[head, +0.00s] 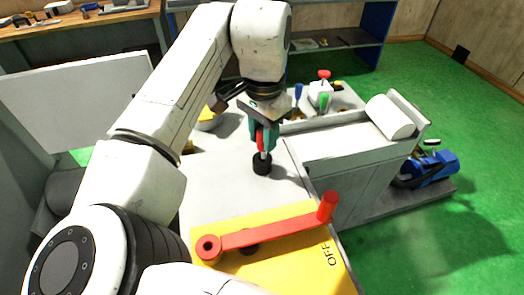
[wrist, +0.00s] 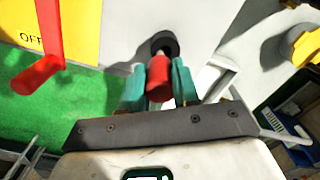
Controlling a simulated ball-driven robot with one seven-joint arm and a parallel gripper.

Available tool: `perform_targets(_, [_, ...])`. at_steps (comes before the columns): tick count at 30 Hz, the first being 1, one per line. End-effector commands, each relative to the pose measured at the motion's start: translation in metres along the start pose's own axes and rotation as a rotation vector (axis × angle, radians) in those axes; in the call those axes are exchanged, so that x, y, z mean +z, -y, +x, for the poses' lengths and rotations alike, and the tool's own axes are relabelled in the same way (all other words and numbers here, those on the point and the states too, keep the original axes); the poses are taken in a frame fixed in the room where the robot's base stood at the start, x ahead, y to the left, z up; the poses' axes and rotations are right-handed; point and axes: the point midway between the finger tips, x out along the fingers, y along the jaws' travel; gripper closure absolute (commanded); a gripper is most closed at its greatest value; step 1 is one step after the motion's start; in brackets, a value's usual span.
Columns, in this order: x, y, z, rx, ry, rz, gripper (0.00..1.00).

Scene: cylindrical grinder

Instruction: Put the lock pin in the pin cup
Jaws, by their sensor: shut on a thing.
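My gripper (head: 264,138) points down over the pale table top, its teal fingers shut on the red handle of the lock pin (head: 261,147). In the wrist view, the lock pin (wrist: 160,76) shows its red end between the fingers (wrist: 160,88), with a short pale shank beyond. A small round black cup, seemingly the pin cup (head: 262,166), is directly below the pin; it also shows in the wrist view (wrist: 165,39). The pin looks nearly upright and its lower end meets the cup's outline. I cannot tell whether the tip is inside the cup or just above it.
A yellow panel (head: 290,262) marked OFF with a red lever (head: 265,236) stands in front. A grey machine housing (head: 335,150) borders the right. Clear table lies left of the cup.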

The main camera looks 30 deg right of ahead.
Motion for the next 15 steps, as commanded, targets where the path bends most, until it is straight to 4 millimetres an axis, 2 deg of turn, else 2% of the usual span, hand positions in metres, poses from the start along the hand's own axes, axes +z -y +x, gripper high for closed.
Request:
perform_targets(6, [-0.004,0.009,0.014,-0.002,0.000,0.000,1.00])
perform_targets(12, [-0.004,0.008,0.036,-0.002,0.001,0.000,1.00])
perform_targets(15, [-0.004,0.008,0.041,-0.003,0.000,0.000,1.00])
